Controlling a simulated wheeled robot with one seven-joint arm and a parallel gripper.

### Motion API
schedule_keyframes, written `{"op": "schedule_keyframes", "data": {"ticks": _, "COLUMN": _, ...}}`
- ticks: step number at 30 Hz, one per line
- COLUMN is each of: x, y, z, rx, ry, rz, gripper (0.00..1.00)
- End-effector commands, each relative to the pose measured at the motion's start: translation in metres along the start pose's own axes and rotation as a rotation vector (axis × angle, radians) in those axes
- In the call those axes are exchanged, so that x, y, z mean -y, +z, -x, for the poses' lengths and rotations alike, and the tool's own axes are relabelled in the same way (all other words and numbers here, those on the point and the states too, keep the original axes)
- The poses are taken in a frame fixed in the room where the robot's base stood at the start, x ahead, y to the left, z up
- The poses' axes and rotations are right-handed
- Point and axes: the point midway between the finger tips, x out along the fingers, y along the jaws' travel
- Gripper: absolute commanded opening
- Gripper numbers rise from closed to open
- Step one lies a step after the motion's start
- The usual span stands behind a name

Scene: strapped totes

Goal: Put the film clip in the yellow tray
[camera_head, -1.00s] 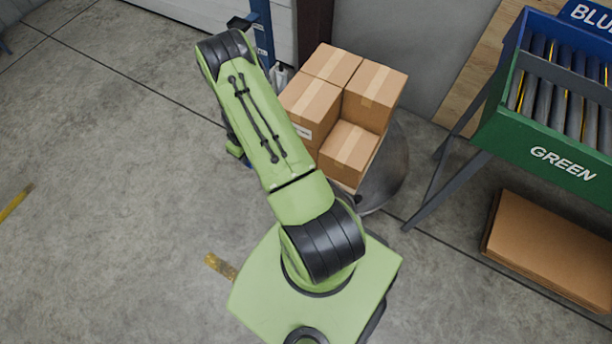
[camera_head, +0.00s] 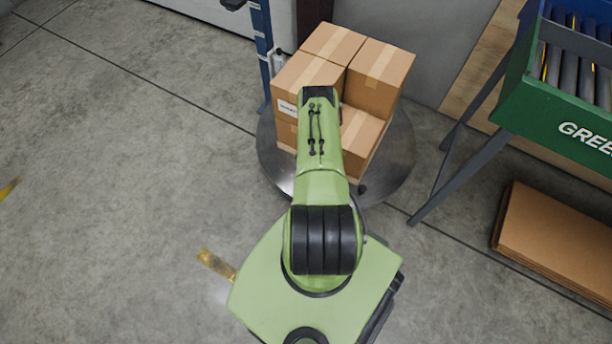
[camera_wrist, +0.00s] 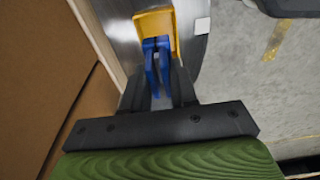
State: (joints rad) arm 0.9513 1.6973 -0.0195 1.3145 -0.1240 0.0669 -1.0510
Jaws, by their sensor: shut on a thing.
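The film clip (camera_wrist: 151,70) is blue with two prongs, and it is held between the dark fingers of my gripper (camera_wrist: 162,92) in the wrist view. My gripper is shut on it. The yellow tray (camera_wrist: 172,42) lies just beyond the fingertips on a grey metal surface. The clip's far end overlaps the tray in the picture; I cannot tell whether it touches it. In the head view my arm and the boxes leave the gripper, clip and tray out of sight.
Cardboard boxes (camera_head: 380,75) are stacked on a round metal turntable (camera_head: 398,160); box sides stand close left of my gripper in the wrist view. A green roller stand (camera_head: 540,105) is at right, with flat cardboard (camera_head: 560,235) below. The floor at left is clear.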

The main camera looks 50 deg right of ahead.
Motion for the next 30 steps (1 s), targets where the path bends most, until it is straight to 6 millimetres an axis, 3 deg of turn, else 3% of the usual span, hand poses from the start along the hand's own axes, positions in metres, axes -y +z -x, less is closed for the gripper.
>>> {"op": "schedule_keyframes", "data": {"ticks": 1, "x": 0.0, "y": 0.002, "z": -0.015, "rx": 0.0, "ry": 0.0, "rz": -0.001, "gripper": 0.0}}
{"op": "schedule_keyframes", "data": {"ticks": 10, "x": 0.001, "y": 0.007, "z": -0.059, "rx": 0.0, "ry": 0.0, "rz": -0.002, "gripper": 0.0}}
{"op": "schedule_keyframes", "data": {"ticks": 20, "x": 0.0, "y": 0.007, "z": -0.06, "rx": 0.001, "ry": 0.0, "rz": -0.001, "gripper": 0.0}}
{"op": "schedule_keyframes", "data": {"ticks": 21, "x": 0.0, "y": 0.007, "z": -0.06, "rx": 0.001, "ry": 0.0, "rz": -0.001, "gripper": 0.32}}
{"op": "schedule_keyframes", "data": {"ticks": 25, "x": 0.0, "y": 0.007, "z": -0.06, "rx": 0.001, "ry": 0.0, "rz": -0.001, "gripper": 0.52}}
{"op": "schedule_keyframes", "data": {"ticks": 30, "x": 0.0, "y": 0.007, "z": -0.06, "rx": 0.001, "ry": 0.001, "rz": -0.001, "gripper": 0.53}}
